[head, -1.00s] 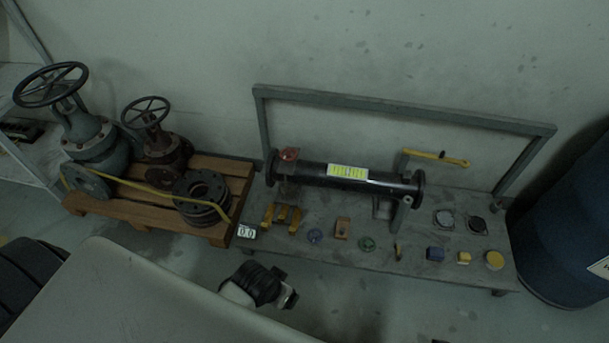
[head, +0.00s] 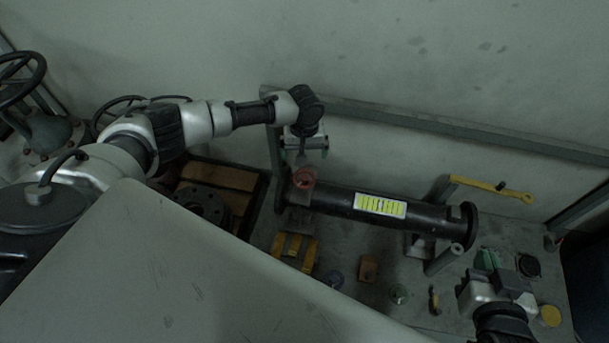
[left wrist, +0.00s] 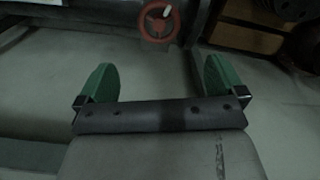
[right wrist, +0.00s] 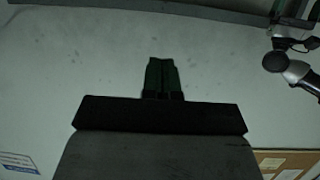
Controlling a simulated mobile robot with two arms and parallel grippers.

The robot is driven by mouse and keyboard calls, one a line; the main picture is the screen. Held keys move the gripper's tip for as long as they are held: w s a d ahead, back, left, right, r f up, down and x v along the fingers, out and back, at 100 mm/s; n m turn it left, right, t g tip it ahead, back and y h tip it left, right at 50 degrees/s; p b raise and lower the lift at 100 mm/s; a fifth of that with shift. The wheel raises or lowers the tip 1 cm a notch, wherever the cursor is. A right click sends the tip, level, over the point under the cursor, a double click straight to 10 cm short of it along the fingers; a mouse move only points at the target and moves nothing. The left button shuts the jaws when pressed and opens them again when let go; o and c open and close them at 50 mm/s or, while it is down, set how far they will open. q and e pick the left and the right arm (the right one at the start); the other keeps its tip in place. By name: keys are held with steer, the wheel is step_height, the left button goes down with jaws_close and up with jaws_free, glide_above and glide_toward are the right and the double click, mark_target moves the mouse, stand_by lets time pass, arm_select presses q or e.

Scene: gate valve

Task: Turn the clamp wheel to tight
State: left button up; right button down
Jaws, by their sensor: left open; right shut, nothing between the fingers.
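The clamp wheel is a small red handwheel (head: 304,178) at the left end of the black pipe (head: 340,203). In the left wrist view the red wheel (left wrist: 159,23) shows at the top, with a pale handle or stem on it. My left gripper (head: 305,152) is above the wheel and apart from it; its green fingers (left wrist: 162,80) are open and empty. My right gripper (head: 487,262) is over the right part of the low bench. Its green fingers (right wrist: 161,75) are shut together with nothing between them, against the wall in the right wrist view.
A grey rail (head: 400,117) runs behind the pipe. A yellow wrench (head: 490,186) is near it. Yellow clamp parts (head: 295,250), an orange-brown block (head: 368,268) and other small parts lie on the bench. A wooden pallet (head: 220,177) with flanges stands at left.

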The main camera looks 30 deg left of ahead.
arm_select(q)
steer(key=b, duration=0.3)
glide_above(305, 176)
step_height(305, 176, down, 6)
steer(key=shift+r, duration=0.15)
step_height(305, 176, down, 4)
steer(key=shift+f+b, duration=0.1)
steer(key=shift+b, duration=0.6)
steer(key=shift+f, duration=0.35)
arm_select(e)
step_height(305, 176, up, 13)
steer(key=s+a+t+y, duration=0.1)
steer(key=t+y, duration=0.3)
steer(key=t, duration=0.8)
steer(key=shift+s+a+r+t+y, duration=0.15)
steer(key=shift+s+a+t+y, duration=0.15)
steer(key=shift+a, duration=0.25)
arm_select(q)
steer(key=shift+c, duration=0.4)
